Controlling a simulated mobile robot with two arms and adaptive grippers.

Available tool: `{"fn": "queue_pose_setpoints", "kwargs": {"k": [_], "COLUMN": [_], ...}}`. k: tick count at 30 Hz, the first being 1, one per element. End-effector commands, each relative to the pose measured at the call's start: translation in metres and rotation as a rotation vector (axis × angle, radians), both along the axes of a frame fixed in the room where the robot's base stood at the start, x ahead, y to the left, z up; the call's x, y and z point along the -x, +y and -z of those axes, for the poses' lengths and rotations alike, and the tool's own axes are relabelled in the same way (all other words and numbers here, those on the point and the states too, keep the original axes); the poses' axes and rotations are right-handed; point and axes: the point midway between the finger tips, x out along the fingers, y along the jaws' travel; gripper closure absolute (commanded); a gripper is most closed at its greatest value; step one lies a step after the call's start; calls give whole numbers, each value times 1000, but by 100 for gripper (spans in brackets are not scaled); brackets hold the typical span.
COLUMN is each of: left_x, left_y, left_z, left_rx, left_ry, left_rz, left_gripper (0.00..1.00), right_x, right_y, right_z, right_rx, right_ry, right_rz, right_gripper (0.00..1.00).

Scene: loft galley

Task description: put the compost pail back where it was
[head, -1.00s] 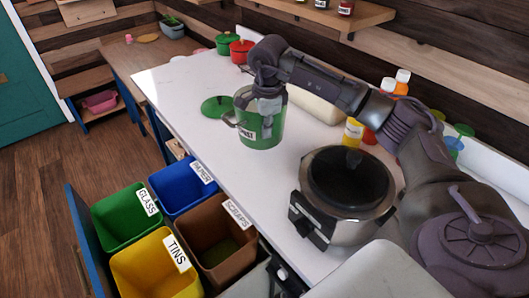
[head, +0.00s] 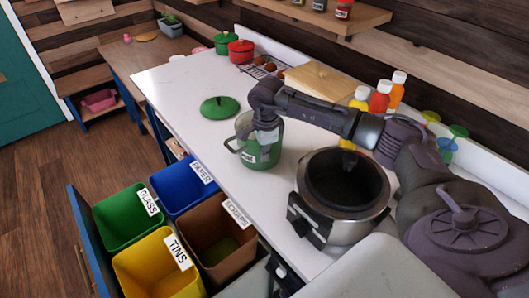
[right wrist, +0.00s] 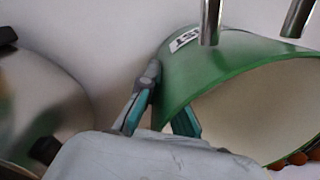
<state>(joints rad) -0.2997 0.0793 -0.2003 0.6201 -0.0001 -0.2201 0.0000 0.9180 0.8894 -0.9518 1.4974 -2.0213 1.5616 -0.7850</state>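The compost pail (head: 262,153) is a green pail with a white label, a handle on its left side and a pale inside. It is on or just above the white counter; I cannot tell if its base touches. My right gripper (head: 266,133) is at its rim from above. In the right wrist view the fingers (right wrist: 165,98) straddle the wall of the pail (right wrist: 215,72), one outside and one inside, and appear shut on it. The green lid (head: 220,107) lies flat on the counter, behind and left of the pail. My left gripper is not in view.
A steel cooker (head: 343,205) stands close to the right of the pail. Bottles (head: 380,98) and a wooden box (head: 312,83) stand behind. Green and red pots (head: 241,51) are at the back. Open bins (head: 217,240) are below the counter's front edge. The counter left of the lid is clear.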

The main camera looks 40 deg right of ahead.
Motion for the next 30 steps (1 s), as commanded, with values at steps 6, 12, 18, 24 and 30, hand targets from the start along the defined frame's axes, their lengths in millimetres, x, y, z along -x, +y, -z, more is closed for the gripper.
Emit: {"fn": "queue_pose_setpoints", "kwargs": {"k": [6, 12, 18, 24, 30], "left_x": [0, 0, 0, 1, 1], "left_y": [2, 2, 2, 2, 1], "left_z": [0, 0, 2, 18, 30], "left_rx": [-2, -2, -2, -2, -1], "left_ry": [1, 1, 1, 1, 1], "left_rz": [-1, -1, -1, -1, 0], "left_gripper": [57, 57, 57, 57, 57], "right_x": [0, 0, 0, 2, 6], "right_y": [0, 0, 0, 1, 2], "right_z": [0, 0, -10, -50, -92], "right_rx": [0, 0, 1, 1, -1], "right_ry": [1, 1, -2, -6, -4], "right_rz": [0, 0, 1, -1, -1], "right_gripper": [69, 69, 69, 69, 69]}}
